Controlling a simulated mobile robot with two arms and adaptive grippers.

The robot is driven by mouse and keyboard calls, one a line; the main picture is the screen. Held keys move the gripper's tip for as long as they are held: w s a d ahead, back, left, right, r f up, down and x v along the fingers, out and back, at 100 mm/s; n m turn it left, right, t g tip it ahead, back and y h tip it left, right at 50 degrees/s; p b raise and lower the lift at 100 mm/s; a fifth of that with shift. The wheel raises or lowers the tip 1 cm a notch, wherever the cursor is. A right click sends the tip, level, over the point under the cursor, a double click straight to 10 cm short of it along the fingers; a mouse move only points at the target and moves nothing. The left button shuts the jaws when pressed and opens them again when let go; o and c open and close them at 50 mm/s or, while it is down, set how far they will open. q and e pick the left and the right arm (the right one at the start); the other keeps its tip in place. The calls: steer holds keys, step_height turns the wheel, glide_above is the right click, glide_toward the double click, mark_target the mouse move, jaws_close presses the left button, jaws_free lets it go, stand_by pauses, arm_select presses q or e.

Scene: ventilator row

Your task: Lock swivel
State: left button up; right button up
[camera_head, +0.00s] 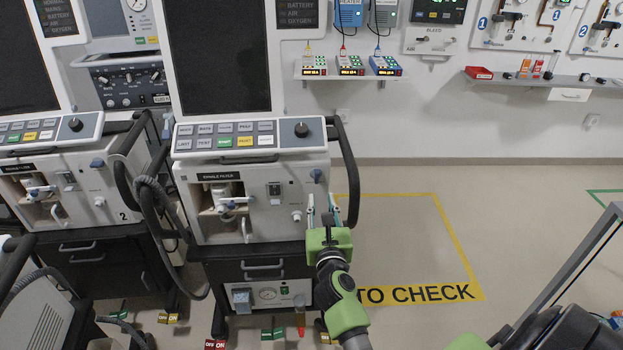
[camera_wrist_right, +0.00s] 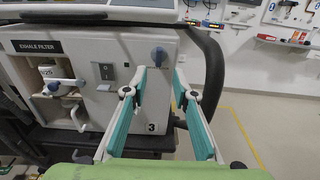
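The middle ventilator (camera_head: 255,199), marked 3 in the right wrist view (camera_wrist_right: 112,110), stands on a dark wheeled cart (camera_head: 263,262). Small coloured pedals marked OFF and ON sit low at its casters: a red one (camera_head: 215,344) at front left, green ones (camera_head: 272,333) in the middle, and one (camera_head: 325,338) at front right, partly hidden by my right arm. Their positions are too small to read. My right gripper (camera_head: 321,205) is open and empty in front of the ventilator's right edge, below the blue knob (camera_wrist_right: 158,56). My left gripper is not in view.
Ventilator 2 (camera_head: 70,195) stands to the left, with dark hoses (camera_head: 160,205) hanging between the two. A yellow-outlined floor area marked TO CHECK (camera_head: 420,294) is empty at right. A wall shelf (camera_head: 350,77) holds small devices.

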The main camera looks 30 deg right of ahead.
mark_target(317, 177)
steer(key=x, duration=1.1)
steer(key=shift+w+a+b, duration=0.1)
steer(key=shift+w+b, duration=0.05)
steer(key=shift+b, duration=0.25)
jaws_close()
